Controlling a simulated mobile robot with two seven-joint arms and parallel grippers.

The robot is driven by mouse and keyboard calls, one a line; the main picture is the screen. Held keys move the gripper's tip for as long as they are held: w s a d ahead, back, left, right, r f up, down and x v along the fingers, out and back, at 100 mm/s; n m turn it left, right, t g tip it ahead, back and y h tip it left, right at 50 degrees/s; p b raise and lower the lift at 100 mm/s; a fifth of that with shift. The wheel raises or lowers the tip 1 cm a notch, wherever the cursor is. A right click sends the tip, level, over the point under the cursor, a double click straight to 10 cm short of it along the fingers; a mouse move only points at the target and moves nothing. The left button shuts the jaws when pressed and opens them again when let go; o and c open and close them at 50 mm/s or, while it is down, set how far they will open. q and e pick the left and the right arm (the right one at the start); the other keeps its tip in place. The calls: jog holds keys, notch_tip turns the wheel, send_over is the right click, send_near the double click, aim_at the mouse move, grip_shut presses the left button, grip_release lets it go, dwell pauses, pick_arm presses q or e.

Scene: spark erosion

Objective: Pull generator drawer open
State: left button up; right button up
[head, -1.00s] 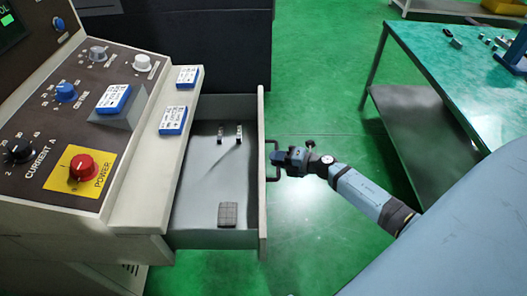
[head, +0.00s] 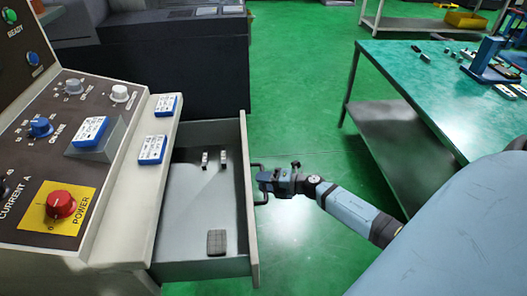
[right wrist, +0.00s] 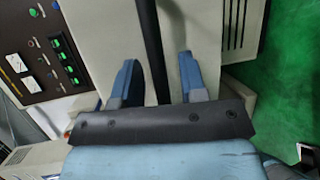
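The generator drawer (head: 190,205) stands out from the grey console in the head view, its inside showing. Its front panel (head: 248,200) carries a dark bar handle (head: 262,201). My right gripper (head: 264,181) is at this handle. In the right wrist view the dark handle bar (right wrist: 151,40) runs between the two blue fingers of my right gripper (right wrist: 158,80). The fingers stand apart, with a visible gap between the bar and the right finger. My left gripper is not in view.
The drawer holds two small metal pieces (head: 214,160) and a dark grey block (head: 217,242). Blue-and-white boxes (head: 153,149) lie on the console ledge. A green-topped table (head: 400,70) stands at the right. Green floor (head: 300,90) is free between it and the drawer.

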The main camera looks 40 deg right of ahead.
jog(key=v, duration=1.3)
jog(key=shift+s+d, duration=0.15)
jog(key=shift+s, duration=0.1)
